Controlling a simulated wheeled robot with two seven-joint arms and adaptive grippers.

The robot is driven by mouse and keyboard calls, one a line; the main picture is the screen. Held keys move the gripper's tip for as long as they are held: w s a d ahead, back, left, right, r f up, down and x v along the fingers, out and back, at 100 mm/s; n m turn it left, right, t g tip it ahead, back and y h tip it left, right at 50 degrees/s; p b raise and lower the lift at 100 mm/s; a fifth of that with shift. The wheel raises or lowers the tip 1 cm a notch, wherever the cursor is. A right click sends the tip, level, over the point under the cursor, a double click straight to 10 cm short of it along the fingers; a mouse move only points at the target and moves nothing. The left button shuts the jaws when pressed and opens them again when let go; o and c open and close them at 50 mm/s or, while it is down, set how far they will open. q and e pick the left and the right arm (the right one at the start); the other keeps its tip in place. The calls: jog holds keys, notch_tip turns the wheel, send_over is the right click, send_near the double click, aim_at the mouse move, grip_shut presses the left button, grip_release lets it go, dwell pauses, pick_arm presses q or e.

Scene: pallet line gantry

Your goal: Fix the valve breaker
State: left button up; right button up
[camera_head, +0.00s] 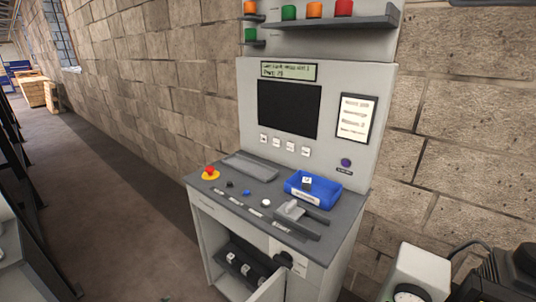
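A grey control console (318,155) stands against the stone wall. Its lower cabinet is open, with the door (270,290) swung outward. Inside is a dark row of small breaker-like blocks (246,268) with white faces; I cannot tell which is the valve breaker or how its switch is set. A blue tray (325,197) on the console top holds a small dark block with a white face (307,183). Neither of my grippers can be made out in this view.
The desk has a red emergency button (210,172), small knobs and a grey lever (292,210). A white gauge box (420,271) stands at lower right. The aisle floor (110,190) at left is clear.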

pick_arm(q)
jog(key=s+a+f+g+y, duration=0.2)
jog(key=s+a+f, duration=0.2)
jog(key=s+a, duration=0.5)
jog(key=s+a+f+g+y, duration=0.1)
jog(key=s+a+f+y, duration=0.1)
jog(key=s+a+f, duration=0.55)
jog(key=s+a+g+y, duration=0.1)
jog(key=s+a, duration=0.3)
jog(key=s, duration=0.6)
jog(key=s+a+n+g+y, duration=0.1)
jog(key=s+a+g, duration=0.1)
jog(key=s+a, duration=0.5)
jog(key=s+a+g, duration=0.1)
jog(key=s+a, duration=0.1)
jog(key=s, duration=1)
jog(key=s+d+f+h, duration=0.1)
jog(key=d+f, duration=0.2)
jog(key=d, duration=1)
jog(key=s+d+f+n+h, duration=0.1)
jog(key=d+f, duration=0.3)
jog(key=d, duration=0.8)
jog(key=d+f+h, duration=0.2)
jog(key=d+f, duration=0.2)
jog(key=d, duration=0.9)
jog(key=shift+s+d+n+g, duration=0.35)
jog(key=shift+s+n+g, duration=0.05)
pick_arm(e)
jog(key=shift+d, duration=0.45)
